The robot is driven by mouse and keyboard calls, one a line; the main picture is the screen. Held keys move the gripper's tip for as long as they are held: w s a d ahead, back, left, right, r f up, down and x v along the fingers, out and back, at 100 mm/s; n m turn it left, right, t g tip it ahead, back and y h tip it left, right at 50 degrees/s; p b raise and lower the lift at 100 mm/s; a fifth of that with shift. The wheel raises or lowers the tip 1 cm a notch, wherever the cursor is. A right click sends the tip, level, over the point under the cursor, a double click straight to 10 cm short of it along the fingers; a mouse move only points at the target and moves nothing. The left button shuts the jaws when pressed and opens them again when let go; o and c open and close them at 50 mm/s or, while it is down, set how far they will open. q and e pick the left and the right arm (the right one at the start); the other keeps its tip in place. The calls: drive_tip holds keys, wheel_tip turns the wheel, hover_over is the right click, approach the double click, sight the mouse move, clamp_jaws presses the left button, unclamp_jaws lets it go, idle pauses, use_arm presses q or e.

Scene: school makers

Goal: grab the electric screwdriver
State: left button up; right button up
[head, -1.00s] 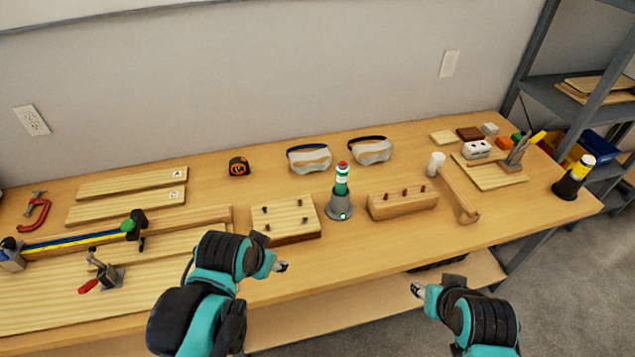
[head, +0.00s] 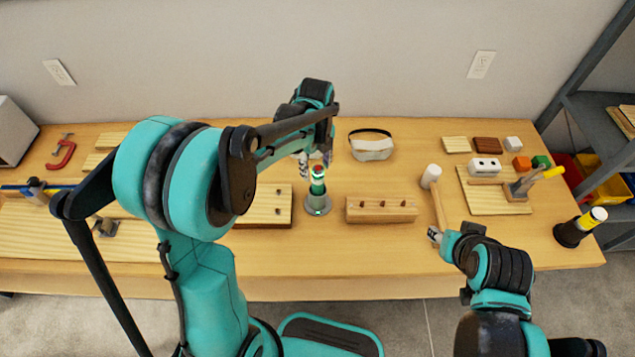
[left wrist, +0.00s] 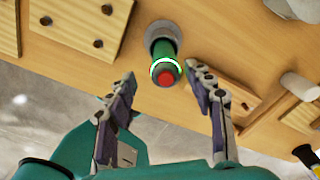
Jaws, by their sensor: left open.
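The electric screwdriver (head: 318,186) is green with a white band and a red top. It stands upright in a grey round stand (head: 318,205) near the middle of the workbench. My left gripper (head: 315,161) is open and empty, just above the screwdriver's top. In the left wrist view the screwdriver (left wrist: 165,58) shows with its red end between and slightly beyond the open fingertips (left wrist: 161,76), apart from both. My right gripper (head: 434,236) is low at the right, over the bench's front edge; its jaw opening is too small to read.
Shelving stands at the far right.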

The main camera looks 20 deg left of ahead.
sight(318, 178)
use_arm(q)
drive_tip(key=shift+w+d+f, duration=0.15)
drive_tip(key=shift+f, duration=0.8)
wheel_tip(318, 178, down, 4)
drive_tip(key=shift+w+f+b, duration=0.15)
drive_tip(key=shift+f+b, duration=0.05)
drive_tip(key=shift+b, duration=0.8)
drive_tip(key=shift+r, duration=0.1)
drive_tip(key=c, duration=0.4)
clamp_jaws()
